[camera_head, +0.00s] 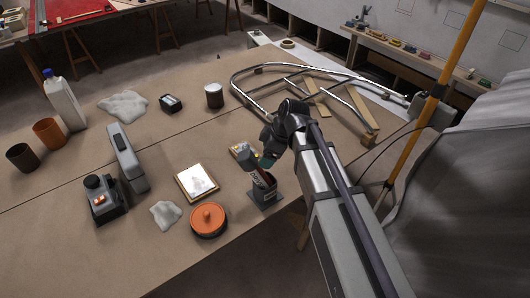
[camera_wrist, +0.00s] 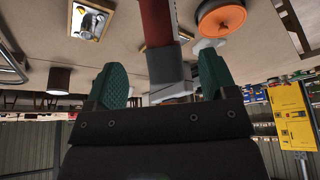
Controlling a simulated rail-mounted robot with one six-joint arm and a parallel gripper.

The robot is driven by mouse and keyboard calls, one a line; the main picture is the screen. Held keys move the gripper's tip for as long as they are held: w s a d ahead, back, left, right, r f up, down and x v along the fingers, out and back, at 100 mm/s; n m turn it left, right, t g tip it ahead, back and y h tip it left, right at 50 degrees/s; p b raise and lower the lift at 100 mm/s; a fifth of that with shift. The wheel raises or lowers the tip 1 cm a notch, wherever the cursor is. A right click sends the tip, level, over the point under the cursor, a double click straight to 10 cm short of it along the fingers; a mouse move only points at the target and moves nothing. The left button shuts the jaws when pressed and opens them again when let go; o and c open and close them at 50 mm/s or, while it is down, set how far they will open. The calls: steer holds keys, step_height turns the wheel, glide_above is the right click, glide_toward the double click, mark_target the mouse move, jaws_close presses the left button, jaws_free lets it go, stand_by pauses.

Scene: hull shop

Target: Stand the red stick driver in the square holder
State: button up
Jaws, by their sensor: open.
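The red stick driver (camera_head: 268,180) stands in the grey square holder (camera_head: 265,196) in the head view, leaning to the left. Its lower part is hidden inside the holder. In the wrist view its red shaft (camera_wrist: 157,24) and grey end show between the fingers; the holder is not clearly visible there. My gripper (camera_head: 266,161) is just above the driver. In the wrist view my gripper (camera_wrist: 164,80) is open, with a green finger on each side of the driver's grey end and visible gaps beside it.
An orange round lidded pot (camera_head: 208,219) stands left of the holder, in front. A bent tube frame (camera_head: 290,75) lies behind. The table's front edge is close on the right.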

steer(key=p+v, duration=0.7)
steer(key=v, duration=0.3)
steer(key=s+d+f+m+h+b, duration=0.1)
steer(key=s+d+f+m+h, duration=0.1)
steer(key=s+d+m, duration=0.4)
steer(key=s+d+f+m+h+b, duration=0.2)
steer(key=s+d+m, duration=0.4)
steer(key=m, duration=0.4)
steer(key=shift+s+d+f+g+h, duration=0.3)
steer(key=shift+d+f, duration=0.3)
steer(key=shift+d, duration=0.15)
